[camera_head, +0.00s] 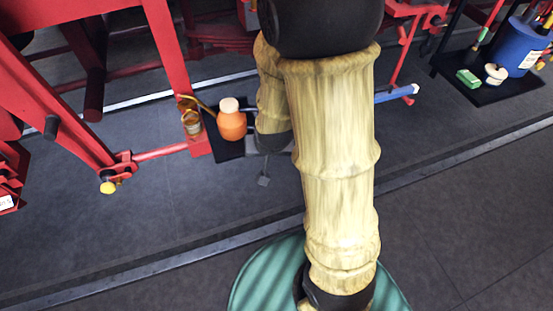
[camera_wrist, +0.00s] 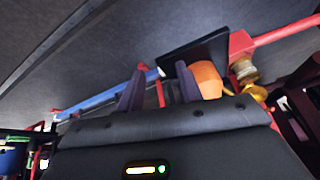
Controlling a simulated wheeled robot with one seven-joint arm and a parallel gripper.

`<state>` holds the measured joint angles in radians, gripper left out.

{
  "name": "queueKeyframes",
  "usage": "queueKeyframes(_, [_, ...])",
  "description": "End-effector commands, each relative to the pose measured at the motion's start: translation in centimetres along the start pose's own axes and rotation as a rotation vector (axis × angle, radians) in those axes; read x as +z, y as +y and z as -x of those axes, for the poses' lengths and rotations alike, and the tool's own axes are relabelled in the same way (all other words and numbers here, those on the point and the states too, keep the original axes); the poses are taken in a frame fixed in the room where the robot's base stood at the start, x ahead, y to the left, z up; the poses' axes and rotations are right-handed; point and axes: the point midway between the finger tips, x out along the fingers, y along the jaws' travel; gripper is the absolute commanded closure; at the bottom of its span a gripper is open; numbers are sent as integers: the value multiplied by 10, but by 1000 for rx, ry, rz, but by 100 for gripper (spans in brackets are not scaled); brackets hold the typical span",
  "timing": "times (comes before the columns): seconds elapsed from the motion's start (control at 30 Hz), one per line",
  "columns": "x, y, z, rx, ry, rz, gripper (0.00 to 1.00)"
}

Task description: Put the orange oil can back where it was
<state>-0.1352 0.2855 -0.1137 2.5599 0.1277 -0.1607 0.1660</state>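The orange oil can (camera_head: 231,125) has a pale cap. In the head view it stands upright on a small black shelf (camera_head: 228,152) at the red frame, just left of my wrist. In the wrist view the orange can (camera_wrist: 207,80) shows beyond my right finger, partly hidden by it, with the black shelf (camera_wrist: 195,54) behind. My gripper (camera_wrist: 158,88) has its two dark fingers apart, with no object seen held between them. The can appears beside the fingers, not between them; whether it touches the right finger I cannot tell. My arm hides the fingertips in the head view.
A brass-and-amber fitting (camera_head: 191,122) sits close left of the can on the red post (camera_head: 176,75). A blue bar (camera_head: 396,94) lies right of my arm. A black tray (camera_head: 490,94) at far right holds a blue container (camera_head: 518,48). The grey floor in front is clear.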

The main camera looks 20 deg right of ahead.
Motion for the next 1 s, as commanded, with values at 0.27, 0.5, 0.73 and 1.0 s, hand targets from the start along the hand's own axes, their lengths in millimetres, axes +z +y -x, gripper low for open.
queueKeyframes(0.27, [30,13,73,-13,-187,212,64])
queueKeyframes(0.5, [40,16,85,-8,-233,262,64])
queueKeyframes(0.73, [40,16,85,-8,-232,259,64])
queueKeyframes(1.0, [40,16,85,-8,-231,258,64])
